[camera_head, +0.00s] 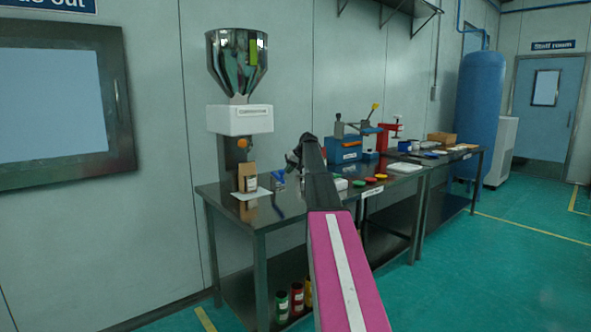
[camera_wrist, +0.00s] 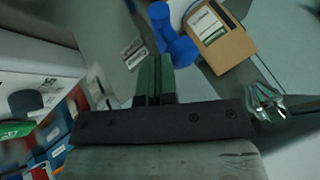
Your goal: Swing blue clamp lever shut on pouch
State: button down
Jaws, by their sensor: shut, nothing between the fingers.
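A brown pouch (camera_head: 247,177) with a white label stands under the machine's spout at the bench's left end. It also shows at the top of the wrist view (camera_wrist: 228,45). The blue clamp lever (camera_wrist: 172,36) is a thick blue piece beside the pouch in the wrist view. A small blue part (camera_head: 279,177), likely the same, shows right of the pouch in the head view. My gripper (camera_wrist: 153,60) is shut and empty, its dark green fingers ending close to the blue lever. Contact cannot be told. In the head view my arm partly hides the gripper.
A white dosing machine (camera_head: 239,119) with a metal hopper rises behind the pouch. The steel bench (camera_head: 226,197) carries coloured lids (camera_head: 375,179), a blue press (camera_head: 344,150) and a red device (camera_head: 388,135) to the right. Canisters (camera_head: 297,296) stand on the lower shelf.

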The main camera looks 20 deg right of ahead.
jog(key=w+a+m+t+h, duration=0.1)
jog(key=w+a+m+h, duration=0.1)
jog(key=a, duration=0.6)
jog(key=w+a+m+t+h, duration=0.1)
jog(key=w+a+m, duration=0.3)
jog(key=a, duration=0.5)
jog(key=shift+m+h, duration=0.4)
jog(key=shift+m, duration=0.1)
jog(key=shift+a, duration=0.15)
jog(key=s+d+r, duration=0.2)
jog(key=s, duration=1.1)
jog(key=shift+s+r, duration=0.2)
jog(key=shift+s, duration=0.1)
jog(key=shift+d, duration=0.1)
